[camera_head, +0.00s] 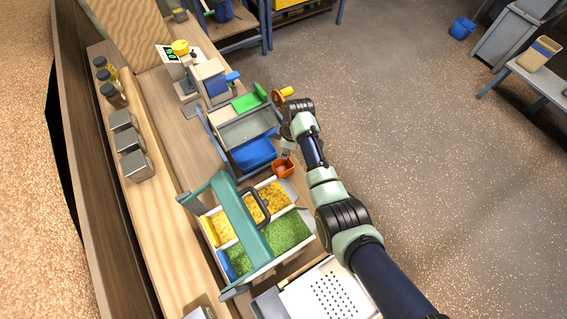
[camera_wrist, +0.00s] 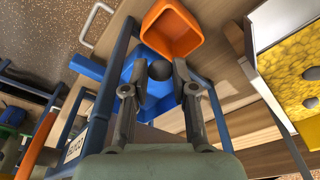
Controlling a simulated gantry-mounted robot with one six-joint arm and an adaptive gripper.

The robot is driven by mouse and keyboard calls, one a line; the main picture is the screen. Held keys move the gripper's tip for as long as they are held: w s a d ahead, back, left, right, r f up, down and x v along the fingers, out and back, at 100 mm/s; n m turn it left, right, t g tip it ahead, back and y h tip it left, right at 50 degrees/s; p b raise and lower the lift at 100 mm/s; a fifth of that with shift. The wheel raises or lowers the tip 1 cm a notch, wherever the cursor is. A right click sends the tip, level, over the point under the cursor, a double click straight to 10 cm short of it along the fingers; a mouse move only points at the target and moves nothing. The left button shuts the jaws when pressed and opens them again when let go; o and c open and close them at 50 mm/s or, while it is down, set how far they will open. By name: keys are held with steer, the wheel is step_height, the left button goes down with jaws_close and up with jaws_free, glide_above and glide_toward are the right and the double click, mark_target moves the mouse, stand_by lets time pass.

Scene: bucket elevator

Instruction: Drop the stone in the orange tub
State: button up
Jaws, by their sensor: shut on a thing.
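My gripper (camera_wrist: 168,82) is shut on a small dark grey stone (camera_wrist: 180,74), which sits between its fingertips in the wrist view. In the head view my gripper (camera_head: 287,149) hangs just above and beside the orange tub, and the stone cannot be made out there. The orange tub (camera_head: 283,168) is a small open box on the wooden bench, right of the blue tray. In the wrist view the orange tub (camera_wrist: 172,30) lies just past the fingertips, with its inside in sight and no stone seen in it. The stone appears apart from the tub.
A blue tray (camera_head: 253,154) in a blue frame stands left of the tub. A bin with yellow and green grains (camera_head: 284,234), under a teal handle frame (camera_head: 240,218), stands close in front. A perforated white panel (camera_head: 332,299) is nearer still. The floor at right is open.

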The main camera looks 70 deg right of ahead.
steer(key=shift+f, duration=0.1)
steer(key=o, duration=0.8)
steer(key=shift+o, duration=0.2)
step_height(320, 180, up, 12)
steer(key=s, duration=0.1)
steer(key=shift+s, duration=0.4)
steer(key=shift+f, duration=0.1)
